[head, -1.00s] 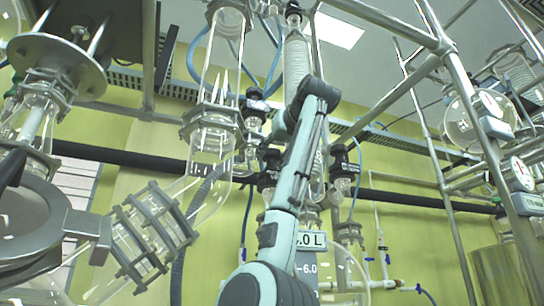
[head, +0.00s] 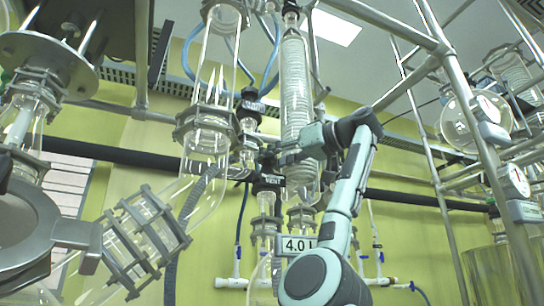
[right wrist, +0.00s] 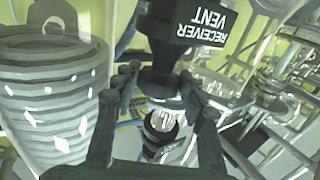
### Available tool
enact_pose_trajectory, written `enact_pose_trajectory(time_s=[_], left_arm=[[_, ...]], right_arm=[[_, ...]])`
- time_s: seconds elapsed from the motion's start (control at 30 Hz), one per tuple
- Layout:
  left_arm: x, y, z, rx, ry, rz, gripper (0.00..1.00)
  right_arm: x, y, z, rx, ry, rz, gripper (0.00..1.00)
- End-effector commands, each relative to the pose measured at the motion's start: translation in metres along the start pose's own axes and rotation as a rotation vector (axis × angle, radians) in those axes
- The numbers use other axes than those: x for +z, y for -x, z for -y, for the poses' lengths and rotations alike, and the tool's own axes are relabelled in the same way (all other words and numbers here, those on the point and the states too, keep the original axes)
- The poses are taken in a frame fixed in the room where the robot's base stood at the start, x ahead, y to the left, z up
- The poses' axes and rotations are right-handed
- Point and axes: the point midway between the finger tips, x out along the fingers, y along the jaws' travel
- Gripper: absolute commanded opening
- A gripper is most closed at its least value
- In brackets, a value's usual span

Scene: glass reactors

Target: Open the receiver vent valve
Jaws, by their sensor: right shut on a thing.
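My right gripper (head: 270,156) reaches in from the right at the valve's top. In the right wrist view, my right gripper (right wrist: 160,86) has its dark fingers on both sides of this part, shut on it. The valve's turn position cannot be told. My left gripper is not in view.
A coiled glass condenser (head: 296,85) stands close behind my forearm and shows large in the right wrist view (right wrist: 52,95). Another black labelled valve (head: 251,106) is above left. Steel frame poles (head: 440,150) stand right. Glass tubes with metal clamps (head: 145,240) fill the left.

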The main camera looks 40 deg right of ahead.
Motion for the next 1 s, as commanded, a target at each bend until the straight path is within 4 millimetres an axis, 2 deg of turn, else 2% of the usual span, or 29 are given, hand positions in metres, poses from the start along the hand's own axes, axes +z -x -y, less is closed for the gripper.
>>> enact_pose_trajectory(time_s=[0.37, 0.4, 0.57, 1.0], left_arm=[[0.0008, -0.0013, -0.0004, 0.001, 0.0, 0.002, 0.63], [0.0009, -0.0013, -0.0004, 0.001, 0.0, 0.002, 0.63], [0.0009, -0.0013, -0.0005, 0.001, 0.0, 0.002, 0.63], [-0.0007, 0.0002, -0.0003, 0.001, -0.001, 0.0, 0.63]], right_arm=[[0.0007, -0.0003, 0.0, -0.005, -0.001, 0.002, 0.13], [0.0007, -0.0003, 0.0001, -0.005, -0.001, 0.002, 0.43], [0.0005, -0.0003, -0.0002, -0.004, -0.001, 0.001, 0.63], [-0.0008, 0.0016, -0.0024, 0.002, -0.001, -0.004, 0.63]])
